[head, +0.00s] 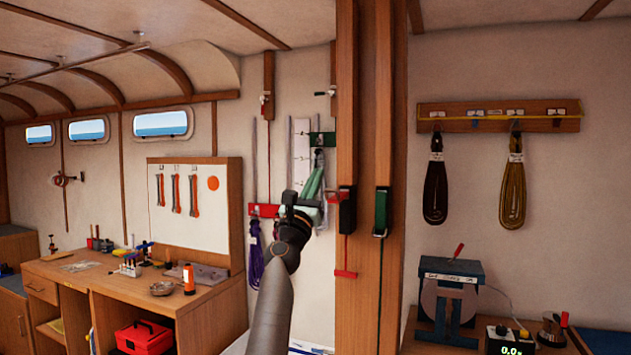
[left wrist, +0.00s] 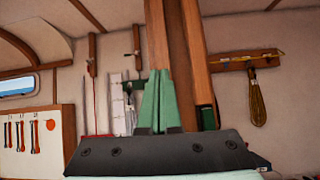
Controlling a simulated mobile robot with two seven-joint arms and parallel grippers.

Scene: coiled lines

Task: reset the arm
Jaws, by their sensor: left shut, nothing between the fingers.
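My left arm comes up from the bottom of the head view, and its left gripper (head: 314,178) is raised in front of the wall beside the wooden post. Its green fingers also show in the left wrist view (left wrist: 158,98), pressed together with nothing between them. The fingers point toward the wooden post (left wrist: 188,40) and touch nothing that I can see. My right gripper is in neither view.
Coiled lines hang from a wooden rack (head: 470,117) on the right. A winch-like device (head: 450,285) stands on the right bench. A workbench (head: 215,295) with small tools is at left.

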